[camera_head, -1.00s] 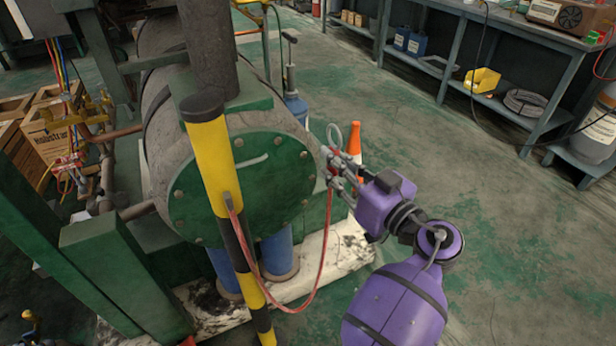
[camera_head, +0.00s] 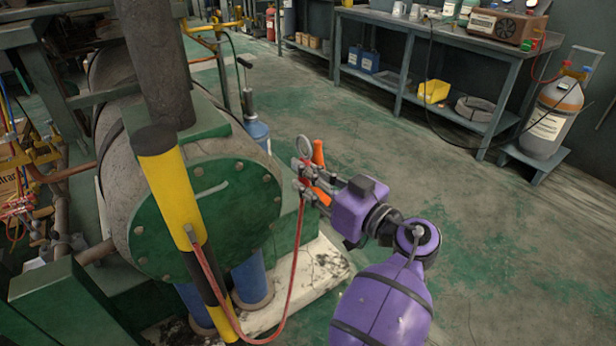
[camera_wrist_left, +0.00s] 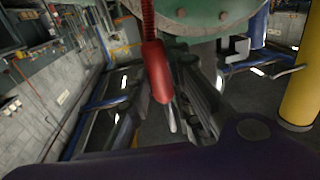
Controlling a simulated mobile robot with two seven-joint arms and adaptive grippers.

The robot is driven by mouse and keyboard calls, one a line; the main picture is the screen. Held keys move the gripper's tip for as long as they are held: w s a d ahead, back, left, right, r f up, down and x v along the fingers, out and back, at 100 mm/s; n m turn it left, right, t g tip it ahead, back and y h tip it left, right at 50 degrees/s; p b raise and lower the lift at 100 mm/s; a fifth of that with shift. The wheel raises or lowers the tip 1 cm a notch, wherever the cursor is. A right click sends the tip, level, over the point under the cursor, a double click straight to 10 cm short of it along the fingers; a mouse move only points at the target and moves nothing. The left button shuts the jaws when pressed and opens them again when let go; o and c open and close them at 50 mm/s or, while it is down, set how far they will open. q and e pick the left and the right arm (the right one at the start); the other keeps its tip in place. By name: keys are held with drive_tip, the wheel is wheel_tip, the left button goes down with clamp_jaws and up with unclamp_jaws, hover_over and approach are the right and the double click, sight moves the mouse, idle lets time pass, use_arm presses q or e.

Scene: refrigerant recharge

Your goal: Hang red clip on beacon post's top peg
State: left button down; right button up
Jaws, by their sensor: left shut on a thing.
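The beacon post (camera_head: 165,190) is a leaning yellow and black post with a dark top, left of centre in the head view. A red cable (camera_head: 291,285) loops from a small grey fitting on the post to my left gripper. My left gripper (camera_head: 306,180) is right of the post and apart from it, shut on the red clip (camera_wrist_left: 157,72). In the head view the fingers mostly hide the clip, and a pale ring stands above them. In the wrist view the clip hangs from a ribbed red lead. My right gripper is out of view.
A green-ended tank (camera_head: 235,215) stands right behind the post. A green beam (camera_head: 60,295) fills the lower left. A workbench (camera_head: 450,35) and a gas cylinder (camera_head: 550,120) stand at the back right. The floor between is clear.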

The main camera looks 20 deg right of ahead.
use_arm(q)
drive_tip(key=w+d+b, duration=0.2)
drive_tip(key=d+b, duration=0.6)
drive_tip(key=shift+d, duration=0.15)
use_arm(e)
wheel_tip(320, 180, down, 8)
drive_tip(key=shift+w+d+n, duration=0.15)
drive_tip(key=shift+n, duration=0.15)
use_arm(q)
drive_tip(key=shift+w, duration=0.1)
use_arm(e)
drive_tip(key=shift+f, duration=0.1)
